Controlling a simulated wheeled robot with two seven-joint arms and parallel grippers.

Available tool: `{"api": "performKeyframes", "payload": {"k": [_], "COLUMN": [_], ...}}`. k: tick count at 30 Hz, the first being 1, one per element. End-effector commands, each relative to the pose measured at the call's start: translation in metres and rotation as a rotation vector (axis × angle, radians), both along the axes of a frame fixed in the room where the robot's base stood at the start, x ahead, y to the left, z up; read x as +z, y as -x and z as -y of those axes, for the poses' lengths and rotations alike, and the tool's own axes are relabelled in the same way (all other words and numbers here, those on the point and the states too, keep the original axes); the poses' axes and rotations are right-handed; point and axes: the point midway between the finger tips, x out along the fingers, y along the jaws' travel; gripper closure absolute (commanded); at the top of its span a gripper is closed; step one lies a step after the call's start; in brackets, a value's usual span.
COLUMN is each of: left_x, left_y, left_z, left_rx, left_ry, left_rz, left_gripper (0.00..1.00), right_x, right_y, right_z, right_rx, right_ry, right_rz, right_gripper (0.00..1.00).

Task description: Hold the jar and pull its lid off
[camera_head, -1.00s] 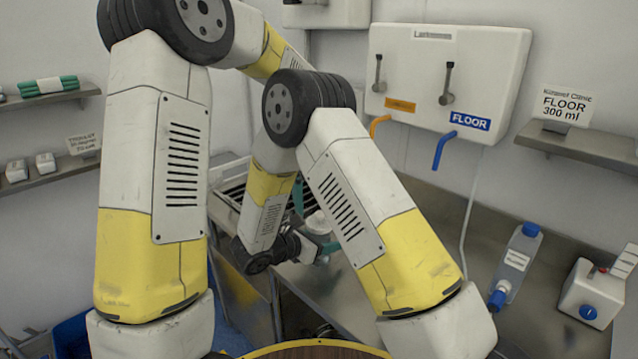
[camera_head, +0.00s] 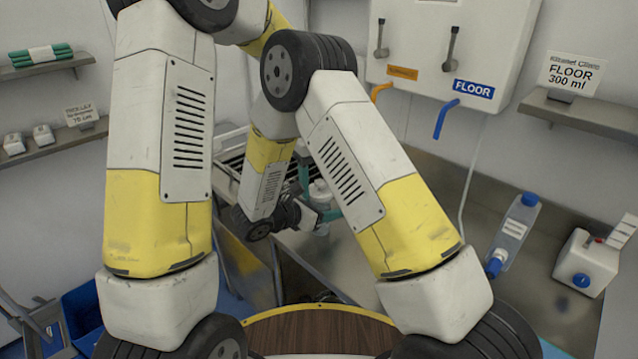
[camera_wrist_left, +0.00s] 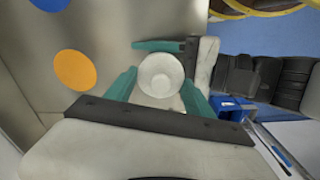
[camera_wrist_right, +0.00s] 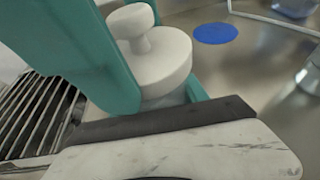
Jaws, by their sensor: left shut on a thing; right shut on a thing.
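The jar's white round lid (camera_wrist_right: 150,65) has a knob on top and sits on the jar, whose clear body (camera_wrist_right: 165,99) shows just under the rim. The lid also shows from above in the left wrist view (camera_wrist_left: 160,75) and small in the head view (camera_head: 319,188). My left gripper (camera_wrist_left: 160,92) has its teal fingers on both sides of the lid, apparently shut on it. My right gripper (camera_wrist_right: 155,105) comes from the side, its fingers at the jar body below the lid rim. In the head view my right arm hides much of the left gripper.
A steel counter (camera_head: 430,260) lies beneath, with a blue mark (camera_wrist_right: 215,33) and an orange mark (camera_wrist_left: 75,70). A dark rack (camera_wrist_right: 40,110) stands close beside the jar. A clear bottle with a blue cap (camera_head: 510,235) and a white dispenser (camera_head: 588,264) stand at the right.

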Motion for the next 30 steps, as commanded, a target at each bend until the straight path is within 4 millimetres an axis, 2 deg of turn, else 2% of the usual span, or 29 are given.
{"api": "performKeyframes", "payload": {"k": [22, 30], "left_x": [0.001, 0.0079], "left_y": [-0.0002, -0.0006], "left_z": [0.0001, 0.0002], "left_rx": [0.0, 0.0], "left_ry": [0.001, 0.001], "left_rz": [0.001, 0.002], "left_gripper": [0.87, 0.87], "right_x": [0.0, 0.0001], "right_y": [0.0, 0.0], "right_z": [0.0, 0.0], "right_rx": [0.0, 0.0], "right_ry": [0.0, 0.0], "right_rz": [0.0, 0.0], "right_gripper": [1.0, 1.0]}}
